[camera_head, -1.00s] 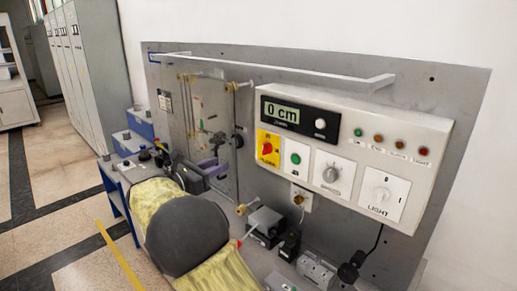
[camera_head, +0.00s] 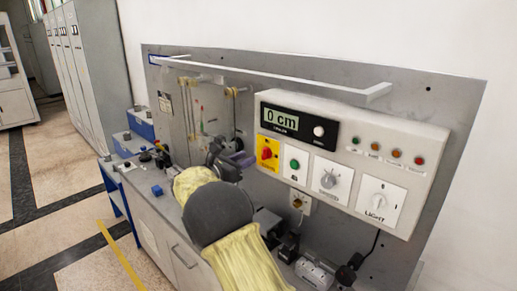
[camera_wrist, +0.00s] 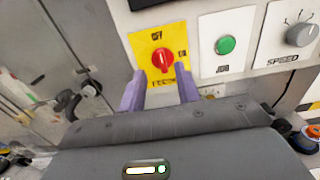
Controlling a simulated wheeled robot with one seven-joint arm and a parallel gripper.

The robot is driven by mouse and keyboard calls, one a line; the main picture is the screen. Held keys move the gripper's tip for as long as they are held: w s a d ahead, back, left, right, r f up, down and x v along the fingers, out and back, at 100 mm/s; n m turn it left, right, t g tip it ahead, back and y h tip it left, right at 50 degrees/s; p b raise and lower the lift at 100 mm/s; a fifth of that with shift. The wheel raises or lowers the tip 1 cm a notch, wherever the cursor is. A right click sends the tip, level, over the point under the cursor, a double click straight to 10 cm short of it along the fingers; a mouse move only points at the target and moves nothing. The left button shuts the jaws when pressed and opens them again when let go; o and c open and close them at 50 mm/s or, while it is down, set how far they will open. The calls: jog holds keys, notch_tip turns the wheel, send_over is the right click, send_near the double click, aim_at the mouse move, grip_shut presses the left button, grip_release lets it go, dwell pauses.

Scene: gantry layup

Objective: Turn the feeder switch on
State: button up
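The red rotary knob (camera_head: 265,153) sits on a yellow plate (camera_head: 273,143) at the left end of the grey control panel. In the wrist view the red knob (camera_wrist: 163,59) is near the top centre, on its yellow plate (camera_wrist: 143,46), whose lower lettering is partly hidden. My gripper (camera_wrist: 160,78) has two purple fingers, apart with nothing between them. Their tips are just below the knob in the picture, one to each side; I cannot tell whether they touch the plate. In the head view my gripper (camera_head: 238,160) is left of the yellow plate.
Right of the yellow plate are a green button (camera_head: 295,164), a grey speed dial (camera_head: 328,179) and a light switch (camera_head: 379,202). The display (camera_head: 283,118) above reads 0 cm. A white rail (camera_head: 290,77) juts out above the panel. Small devices and sockets (camera_head: 315,272) stand below.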

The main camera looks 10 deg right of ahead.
aim_at(265, 154)
jog(key=p+x, duration=0.2)
jog(key=x, duration=0.4)
jog(key=shift+w+d, duration=0.25)
jog(key=shift+c, duration=0.2)
grip_shut()
